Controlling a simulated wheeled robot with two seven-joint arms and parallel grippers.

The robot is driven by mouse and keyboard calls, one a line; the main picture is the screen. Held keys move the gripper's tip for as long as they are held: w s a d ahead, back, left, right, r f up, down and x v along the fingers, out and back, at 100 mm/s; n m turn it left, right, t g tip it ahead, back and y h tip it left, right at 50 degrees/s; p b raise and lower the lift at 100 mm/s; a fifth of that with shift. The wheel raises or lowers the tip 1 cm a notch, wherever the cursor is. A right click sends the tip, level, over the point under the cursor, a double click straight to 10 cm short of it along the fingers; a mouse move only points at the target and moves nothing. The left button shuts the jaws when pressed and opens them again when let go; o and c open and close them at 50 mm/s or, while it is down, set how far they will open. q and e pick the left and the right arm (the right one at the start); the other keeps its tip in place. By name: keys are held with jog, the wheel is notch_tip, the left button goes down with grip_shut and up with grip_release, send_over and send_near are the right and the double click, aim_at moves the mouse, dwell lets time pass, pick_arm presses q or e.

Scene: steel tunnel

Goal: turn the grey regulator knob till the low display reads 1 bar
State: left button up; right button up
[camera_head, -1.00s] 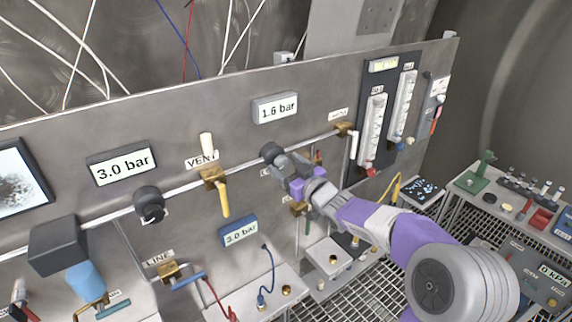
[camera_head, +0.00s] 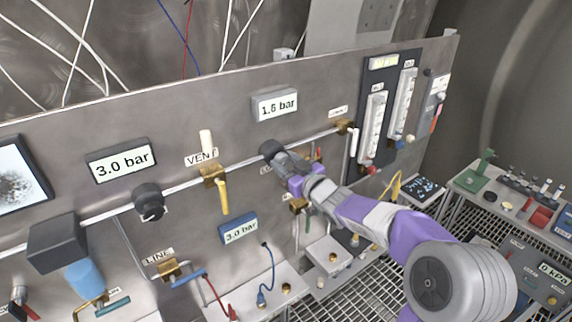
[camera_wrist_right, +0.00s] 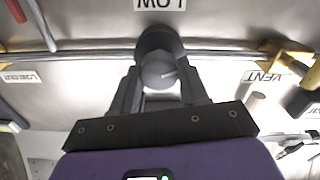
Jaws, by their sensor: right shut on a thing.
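The grey regulator knob (camera_head: 270,149) sits on the pipe under the low display; in the right wrist view the knob (camera_wrist_right: 158,68) shows a white pointer line. My right gripper (camera_wrist_right: 158,88) is shut on it, one finger on each side; in the head view the same gripper (camera_head: 284,160) hides part of the knob. The low display (camera_head: 274,105) reads about 1.5 bar; its last digit is slightly unclear. My left gripper is not in view.
Left of the knob are the yellow-handled vent valve (camera_head: 213,178), another dark knob (camera_head: 149,203) and a 3.0 bar display (camera_head: 121,162). A blue meter (camera_head: 238,231) hangs below, also reading 3.0 bar. Flow tubes (camera_head: 375,128) stand at the right of the panel.

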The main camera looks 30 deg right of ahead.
jog(key=shift+f+n+b, duration=0.15)
jog(key=shift+n+b, duration=0.75)
jog(key=shift+b, duration=0.15)
jog(key=n+b, duration=0.2)
jog(key=shift+n, duration=0.3)
jog(key=n+b, duration=0.3)
jog(key=n, duration=0.1)
jog(key=shift+n, duration=0.4)
jog(key=o, duration=1.1)
jog(key=shift+c, duration=0.2)
jog(key=shift+s, duration=0.1)
jog(key=s, duration=0.7)
jog(key=shift+s+d, duration=0.2)
jog(key=shift+d, duration=0.05)
